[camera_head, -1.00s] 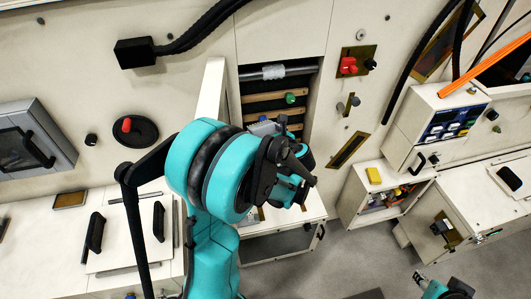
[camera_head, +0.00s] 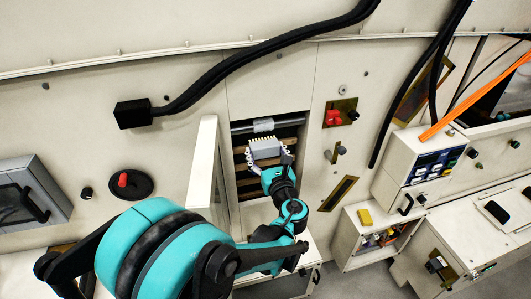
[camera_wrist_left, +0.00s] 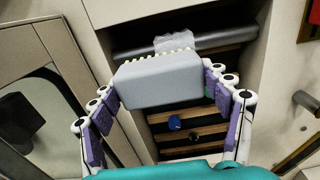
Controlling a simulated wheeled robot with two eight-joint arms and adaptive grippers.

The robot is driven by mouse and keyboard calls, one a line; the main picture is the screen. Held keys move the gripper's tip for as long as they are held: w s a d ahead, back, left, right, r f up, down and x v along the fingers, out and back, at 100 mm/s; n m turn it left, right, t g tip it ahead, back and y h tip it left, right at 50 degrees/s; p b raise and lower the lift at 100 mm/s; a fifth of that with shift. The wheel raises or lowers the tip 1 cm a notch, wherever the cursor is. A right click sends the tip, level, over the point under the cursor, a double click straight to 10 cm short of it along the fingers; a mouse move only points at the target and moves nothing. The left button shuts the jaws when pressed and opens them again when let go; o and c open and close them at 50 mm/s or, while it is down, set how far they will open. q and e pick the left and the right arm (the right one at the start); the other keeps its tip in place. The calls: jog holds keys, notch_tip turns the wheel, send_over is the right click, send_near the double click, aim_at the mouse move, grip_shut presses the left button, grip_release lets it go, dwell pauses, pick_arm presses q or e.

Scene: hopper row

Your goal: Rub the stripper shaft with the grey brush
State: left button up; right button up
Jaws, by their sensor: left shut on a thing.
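The grey brush (camera_head: 264,147) is a block with pale bristles along its far edge. My left gripper (camera_head: 268,159) is shut on it, with a finger at each end. In the left wrist view the brush (camera_wrist_left: 160,82) sits between the purple finger pads. The stripper shaft (camera_head: 288,124) runs across the top of the open bay, with a pale patch around its middle. In the left wrist view the bristles point at the shaft (camera_wrist_left: 137,53), just below the patch; I cannot tell whether they touch. My right gripper is out of view.
Wooden slats (camera_wrist_left: 190,130) with a blue knob (camera_wrist_left: 174,123) lie below the brush inside the bay. An open white door (camera_head: 204,170) stands left of the bay. A red knob (camera_head: 333,117) is on the wall to the right.

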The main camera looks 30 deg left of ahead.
aim_at(269, 137)
pick_arm(q)
jog(key=b+x, duration=0.1)
jog(key=x, duration=0.6)
jog(key=shift+w+d+b, duration=0.35)
jog(key=shift+w+d, duration=1.65)
jog(key=shift+a, duration=0.1)
jog(key=shift+s+a, duration=0.85)
jog(key=shift+s, duration=0.25)
jog(key=shift+w+a, duration=0.35)
jog(key=shift+a, duration=0.1)
